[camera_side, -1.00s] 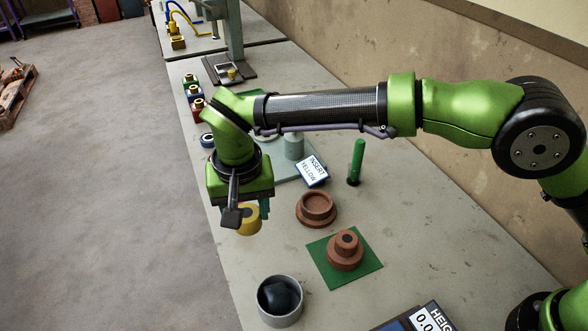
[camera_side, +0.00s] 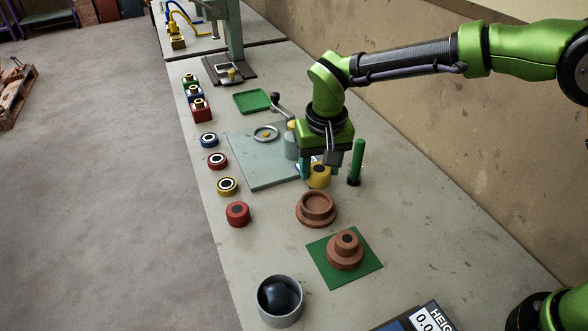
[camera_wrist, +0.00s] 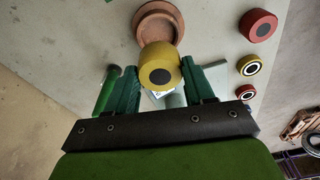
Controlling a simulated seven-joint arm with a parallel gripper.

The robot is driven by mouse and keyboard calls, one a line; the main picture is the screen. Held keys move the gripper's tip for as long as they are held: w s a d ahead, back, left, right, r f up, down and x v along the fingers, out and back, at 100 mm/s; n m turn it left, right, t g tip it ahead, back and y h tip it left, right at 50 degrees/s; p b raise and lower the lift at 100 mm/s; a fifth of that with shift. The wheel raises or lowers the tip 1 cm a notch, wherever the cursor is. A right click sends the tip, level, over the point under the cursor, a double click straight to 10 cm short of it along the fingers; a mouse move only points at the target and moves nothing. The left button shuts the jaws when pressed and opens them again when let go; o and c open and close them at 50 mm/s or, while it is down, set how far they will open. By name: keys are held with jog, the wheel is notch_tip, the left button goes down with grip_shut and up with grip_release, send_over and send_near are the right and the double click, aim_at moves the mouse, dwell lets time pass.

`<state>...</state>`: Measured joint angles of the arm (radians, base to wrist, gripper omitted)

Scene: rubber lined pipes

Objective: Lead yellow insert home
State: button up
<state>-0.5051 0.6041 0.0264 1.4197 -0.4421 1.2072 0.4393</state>
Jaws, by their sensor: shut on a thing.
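My gripper (camera_side: 319,172) is shut on the yellow insert (camera_side: 319,178), a short round plug with a dark round centre. The wrist view shows the insert (camera_wrist: 160,66) between my two green fingers (camera_wrist: 160,80). In the side view it appears just behind the brown round housing (camera_side: 316,208), which has an open recess on top. The housing also shows in the wrist view (camera_wrist: 158,22), beyond the insert and partly covered by it. The insert is apart from the housing; its exact height is hard to tell. My gripper mostly hides the label card.
A green upright rod (camera_side: 357,160) stands close right of my gripper. A stepped brown piece (camera_side: 345,250) sits on a green mat (camera_side: 322,262). A red plug (camera_side: 238,213) and several coloured rings line the left edge. A grey cup (camera_side: 280,318) holds something dark.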

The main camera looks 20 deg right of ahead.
jog(key=shift+f, duration=2.4)
jog(key=shift+f, duration=1.2)
jog(key=o, duration=1.1)
jog(key=shift+o, duration=0.2)
